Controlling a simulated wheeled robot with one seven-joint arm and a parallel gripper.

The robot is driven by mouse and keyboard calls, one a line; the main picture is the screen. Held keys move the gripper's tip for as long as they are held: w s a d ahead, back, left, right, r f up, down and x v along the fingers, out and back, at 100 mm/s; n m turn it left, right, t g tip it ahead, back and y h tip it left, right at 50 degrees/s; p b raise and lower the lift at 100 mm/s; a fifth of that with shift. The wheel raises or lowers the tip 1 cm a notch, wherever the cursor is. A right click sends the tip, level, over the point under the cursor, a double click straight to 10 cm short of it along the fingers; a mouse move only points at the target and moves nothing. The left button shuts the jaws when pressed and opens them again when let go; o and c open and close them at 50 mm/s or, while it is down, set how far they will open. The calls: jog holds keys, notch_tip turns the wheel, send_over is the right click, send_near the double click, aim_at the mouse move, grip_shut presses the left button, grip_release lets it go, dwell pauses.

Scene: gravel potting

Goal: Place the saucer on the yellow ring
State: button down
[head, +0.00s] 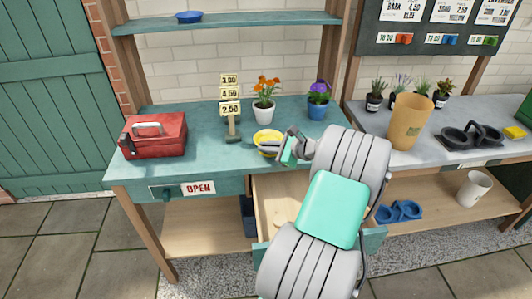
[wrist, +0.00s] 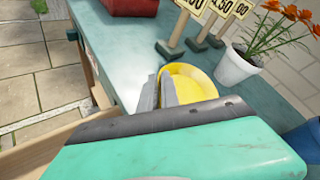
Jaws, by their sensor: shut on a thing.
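A shallow round yellow dish, which looks like the saucer (head: 266,135), is at the front middle of the teal bench. It also shows in the wrist view (wrist: 192,82), partly hidden behind my fingers. My gripper (head: 272,148) reaches it from the front right and is shut on its near rim. In the wrist view my grey fingertips (wrist: 166,88) are close together at the dish's left edge. I cannot tell whether the dish touches the bench top or hangs just above it. I cannot make out a separate yellow ring; the dish may cover it.
The teal bench (head: 185,112) holds a red toolbox (head: 154,136), price signs (head: 231,108), a white pot with orange flowers (head: 264,112) and a blue pot (head: 317,110). An open drawer (head: 268,200) lies below. A blue dish (head: 189,17) sits on the upper shelf.

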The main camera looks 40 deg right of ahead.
notch_tip(320, 180, down, 2)
jog(key=shift+d+f, duration=0.1)
jog(key=c, duration=1.8)
grip_release()
jog(key=shift+c, duration=0.2)
jog(key=shift+s, duration=0.1)
jog(key=v, duration=1.2)
jog(key=w+a+n+g, duration=0.35)
jog(key=a+n, duration=0.25)
jog(key=a, duration=0.4)
jog(key=w+a+n+g, duration=0.2)
jog(key=w+a+n, duration=0.3)
jog(key=a, duration=0.4)
jog(key=s+a+n+g+h, duration=0.1)
jog(key=s+a+n+g, duration=0.1)
jog(key=s+a+n, duration=0.4)
jog(key=s+a+n+g+h, duration=0.1)
jog(key=s+a+n+g, duration=0.1)
jog(key=s+a+n, duration=0.5)
jog(key=a+f+n, duration=0.1)
jog(key=a+n, duration=0.2)
jog(key=a, duration=0.2)
jog(key=shift+s+a+g+h, duration=0.15)
jog(key=shift+s+g+h, duration=0.05)
jog(key=shift+g+h, duration=0.2)
